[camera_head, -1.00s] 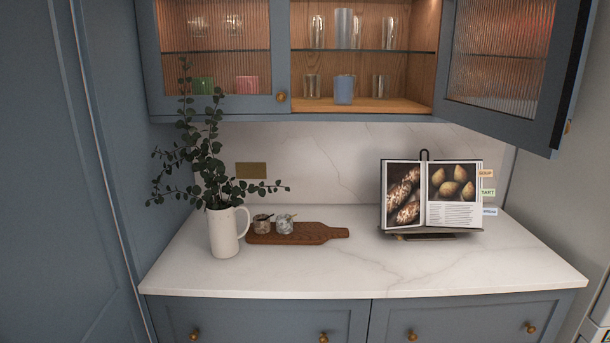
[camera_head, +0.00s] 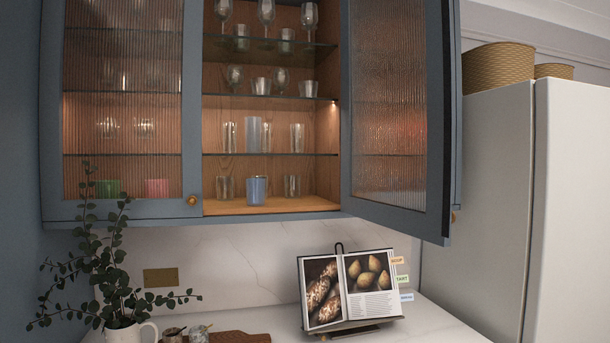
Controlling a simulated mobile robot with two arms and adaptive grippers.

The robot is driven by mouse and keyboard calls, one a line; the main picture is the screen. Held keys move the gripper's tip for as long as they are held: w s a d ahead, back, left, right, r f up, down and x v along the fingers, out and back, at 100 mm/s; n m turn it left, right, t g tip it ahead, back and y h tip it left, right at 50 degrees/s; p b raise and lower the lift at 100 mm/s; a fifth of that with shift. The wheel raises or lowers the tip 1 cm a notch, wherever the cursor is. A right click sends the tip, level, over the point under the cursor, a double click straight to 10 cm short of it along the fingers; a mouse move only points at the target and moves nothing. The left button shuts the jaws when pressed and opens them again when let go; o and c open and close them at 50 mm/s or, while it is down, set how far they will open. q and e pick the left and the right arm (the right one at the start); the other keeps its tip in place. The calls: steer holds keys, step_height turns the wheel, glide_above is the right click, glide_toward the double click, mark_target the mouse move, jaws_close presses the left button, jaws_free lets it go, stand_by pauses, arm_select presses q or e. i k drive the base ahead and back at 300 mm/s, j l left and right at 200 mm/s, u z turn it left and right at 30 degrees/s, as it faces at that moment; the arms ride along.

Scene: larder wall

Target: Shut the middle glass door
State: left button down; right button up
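The open glass door (camera_head: 397,110) of the wall cabinet has a blue frame and reeded glass. It is hinged on the right of the open bay and swung outward toward me. Its small brass knob (camera_head: 453,217) shows at the lower right, on the door's outer edge. The open bay shows glass shelves with glasses and a blue mug (camera_head: 256,190) on the bottom board. The left glass door (camera_head: 124,105) is shut, with a brass knob (camera_head: 192,200) at its lower right corner. Neither of my grippers is in view.
Below, the marble counter (camera_head: 440,322) holds a cookbook on a stand (camera_head: 350,290), a white jug (camera_head: 120,333) with leafy stems, and a wooden board (camera_head: 235,338) with two small jars. A white fridge (camera_head: 490,200) with baskets on top (camera_head: 497,68) stands at the right.

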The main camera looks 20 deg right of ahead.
mark_target(398, 78)
steer(key=l+u, duration=0.25)
steer(key=l, duration=1.45)
steer(key=l+u, duration=0.25)
steer(key=l, duration=1.45)
